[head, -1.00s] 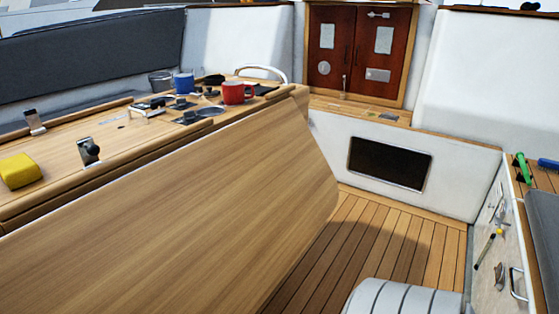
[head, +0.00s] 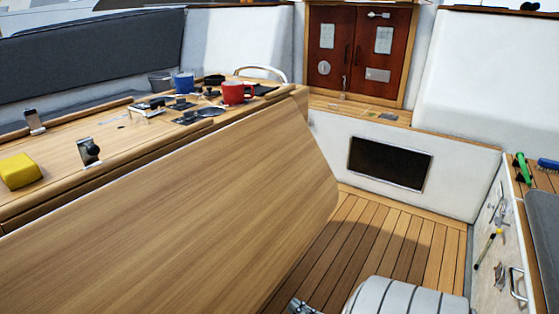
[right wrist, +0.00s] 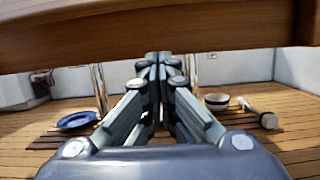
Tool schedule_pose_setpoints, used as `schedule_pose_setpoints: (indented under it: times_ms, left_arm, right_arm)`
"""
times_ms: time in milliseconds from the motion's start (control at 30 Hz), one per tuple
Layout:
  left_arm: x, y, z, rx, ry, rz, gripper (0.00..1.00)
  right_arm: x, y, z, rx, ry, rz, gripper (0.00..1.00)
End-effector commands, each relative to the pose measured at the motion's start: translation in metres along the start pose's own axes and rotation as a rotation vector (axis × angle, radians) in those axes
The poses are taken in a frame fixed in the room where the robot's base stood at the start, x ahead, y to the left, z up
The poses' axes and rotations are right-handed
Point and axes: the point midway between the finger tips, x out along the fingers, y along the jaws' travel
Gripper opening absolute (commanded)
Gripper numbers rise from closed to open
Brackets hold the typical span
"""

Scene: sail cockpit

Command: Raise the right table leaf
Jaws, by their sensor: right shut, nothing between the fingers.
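The right table leaf (head: 190,200) is a broad wooden panel that slopes down from the right side of the table top (head: 60,165) in the head view. My right gripper (head: 302,306) just enters at the bottom edge of the head view, beside the leaf's lower part. In the right wrist view my right gripper (right wrist: 158,58) is shut and empty. There a wooden edge (right wrist: 150,35) crosses above and in front of the fingers; whether they touch it I cannot tell. My left gripper is not in view.
A red mug (head: 233,93), a blue mug (head: 184,83), a yellow block (head: 19,171) and several small fittings stand on the table top. A blue dish (right wrist: 77,120) and a bowl (right wrist: 217,102) show beyond the gripper.

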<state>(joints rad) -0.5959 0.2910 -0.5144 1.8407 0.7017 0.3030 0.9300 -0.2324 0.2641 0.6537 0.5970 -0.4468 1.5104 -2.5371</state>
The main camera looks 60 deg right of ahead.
Motion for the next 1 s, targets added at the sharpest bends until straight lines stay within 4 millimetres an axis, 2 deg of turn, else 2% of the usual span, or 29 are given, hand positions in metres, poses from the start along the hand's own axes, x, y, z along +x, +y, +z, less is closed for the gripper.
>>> schedule_pose_setpoints:
  times_ms: [133,267,633,733,1000]
  left_arm:
    - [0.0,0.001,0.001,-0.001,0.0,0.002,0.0]
    - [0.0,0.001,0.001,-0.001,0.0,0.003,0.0]
    - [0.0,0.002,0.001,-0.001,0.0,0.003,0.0]
    - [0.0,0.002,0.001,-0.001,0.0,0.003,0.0]
    - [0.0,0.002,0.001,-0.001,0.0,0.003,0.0]
  right_arm:
    - [0.004,0.001,0.004,-0.029,-0.019,0.008,0.0]
    - [0.021,0.002,0.005,-0.03,-0.022,0.01,0.0]
    - [0.101,0.003,0.006,-0.027,-0.02,0.01,0.0]
    - [0.09,0.002,0.013,-0.028,-0.013,0.008,0.0]
    - [0.076,0.002,0.031,-0.027,-0.015,0.006,0.0]
